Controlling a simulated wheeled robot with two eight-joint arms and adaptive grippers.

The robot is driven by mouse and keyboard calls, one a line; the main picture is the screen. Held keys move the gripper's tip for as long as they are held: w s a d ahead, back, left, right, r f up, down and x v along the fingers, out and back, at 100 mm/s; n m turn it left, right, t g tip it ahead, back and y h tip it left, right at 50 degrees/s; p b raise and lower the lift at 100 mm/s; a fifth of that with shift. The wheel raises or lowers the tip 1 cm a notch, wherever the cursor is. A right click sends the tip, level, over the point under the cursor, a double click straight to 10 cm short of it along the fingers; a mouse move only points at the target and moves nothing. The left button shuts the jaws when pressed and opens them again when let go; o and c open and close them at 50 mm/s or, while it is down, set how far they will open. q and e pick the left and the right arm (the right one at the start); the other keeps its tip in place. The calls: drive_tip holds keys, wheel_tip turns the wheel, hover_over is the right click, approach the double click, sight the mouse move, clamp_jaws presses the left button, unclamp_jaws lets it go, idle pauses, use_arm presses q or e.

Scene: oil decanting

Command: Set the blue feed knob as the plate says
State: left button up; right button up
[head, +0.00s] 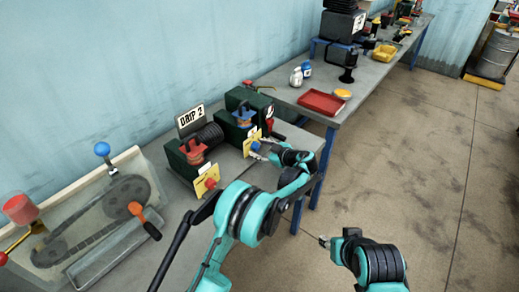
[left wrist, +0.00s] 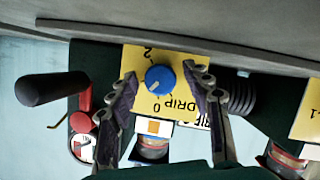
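The blue feed knob (left wrist: 160,79) sits on a yellow plate (left wrist: 135,60) printed DRIP, with a 0 and a 2 on its scale. A pale pointer mark on the knob points towards the 0 side. My left gripper (left wrist: 159,74) is open, one finger on each side of the knob, with small gaps showing. In the head view the left gripper (head: 262,147) is at the yellow plate on the farther green box (head: 234,129). A sign reading DRIP 2 (head: 190,118) stands behind the nearer green box (head: 180,158). My right gripper (head: 328,241) is over the floor, its opening unclear.
A second yellow plate with a red knob (head: 211,183) is on the nearer box. A belt-drive panel (head: 95,215) with coloured handles is at left. A red tray (head: 322,102) and small bottles are on the bench behind.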

use_arm(q)
drive_tip(key=c, duration=0.9)
drive_tip(key=shift+o, duration=0.2)
drive_tip(key=shift+m, duration=0.3)
drive_tip(key=shift+w+d+m+g+y+p, duration=0.1)
drive_tip(key=shift+m+g+y+p, duration=0.25)
drive_tip(key=shift+m+g, duration=0.5)
drive_tip(key=shift+m+g+y, duration=0.45)
drive_tip(key=shift+m, duration=0.7)
drive_tip(key=o, duration=1.2)
drive_tip(key=shift+c, duration=0.2)
